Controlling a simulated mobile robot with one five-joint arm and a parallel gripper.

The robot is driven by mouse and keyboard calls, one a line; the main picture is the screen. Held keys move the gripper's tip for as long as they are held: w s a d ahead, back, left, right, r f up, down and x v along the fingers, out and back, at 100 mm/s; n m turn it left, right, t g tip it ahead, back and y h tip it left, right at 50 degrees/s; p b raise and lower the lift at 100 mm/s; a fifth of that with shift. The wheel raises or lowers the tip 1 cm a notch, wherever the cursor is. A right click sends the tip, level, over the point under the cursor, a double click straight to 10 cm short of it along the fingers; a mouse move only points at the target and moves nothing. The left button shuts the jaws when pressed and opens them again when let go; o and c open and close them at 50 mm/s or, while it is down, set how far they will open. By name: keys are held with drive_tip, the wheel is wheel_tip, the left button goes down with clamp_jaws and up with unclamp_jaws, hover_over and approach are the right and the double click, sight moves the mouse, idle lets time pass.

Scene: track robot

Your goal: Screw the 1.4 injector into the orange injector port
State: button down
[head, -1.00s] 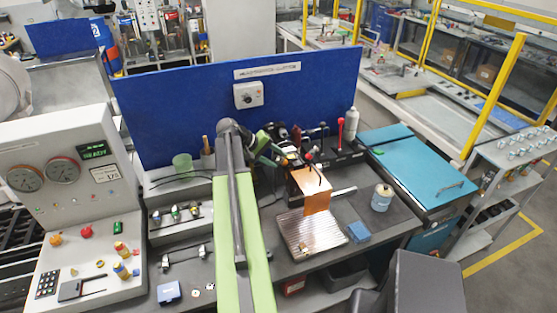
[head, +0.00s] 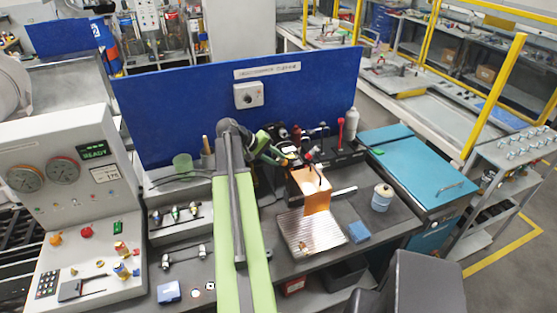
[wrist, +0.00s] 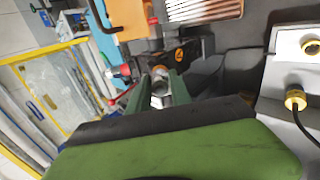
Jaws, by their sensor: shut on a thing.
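My gripper (wrist: 160,92) is shut on a small silvery cylindrical part (wrist: 160,87) with a brass-coloured end, seen between its green fingers in the wrist view. It looks like an injector, but no 1.4 marking is readable. In the head view my gripper (head: 284,158) is above the back of the bench, just left of the copper-orange plate (head: 316,197). A small orange ring on a dark part (wrist: 180,56) lies just beyond the fingertips in the wrist view; I cannot tell whether it is the orange port. Contact between the held part and any port cannot be seen.
A ribbed metal plate (head: 309,236) lies before the copper plate. A blue block (head: 359,232) and a white-and-blue jar (head: 381,198) stand to its right. A blue panel (head: 190,95) rises behind. A white block with brass fittings (wrist: 290,78) shows at right in the wrist view.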

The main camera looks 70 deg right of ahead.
drive_tip(key=m, duration=0.5)
drive_tip(key=shift+m, duration=0.3)
drive_tip(key=m, duration=0.3)
drive_tip(key=shift+m, duration=0.3)
drive_tip(key=m, duration=0.2)
drive_tip(key=shift+m, duration=0.4)
drive_tip(key=shift+m, duration=0.9)
drive_tip(key=m, duration=0.5)
drive_tip(key=shift+m, duration=0.4)
drive_tip(key=m, duration=0.4)
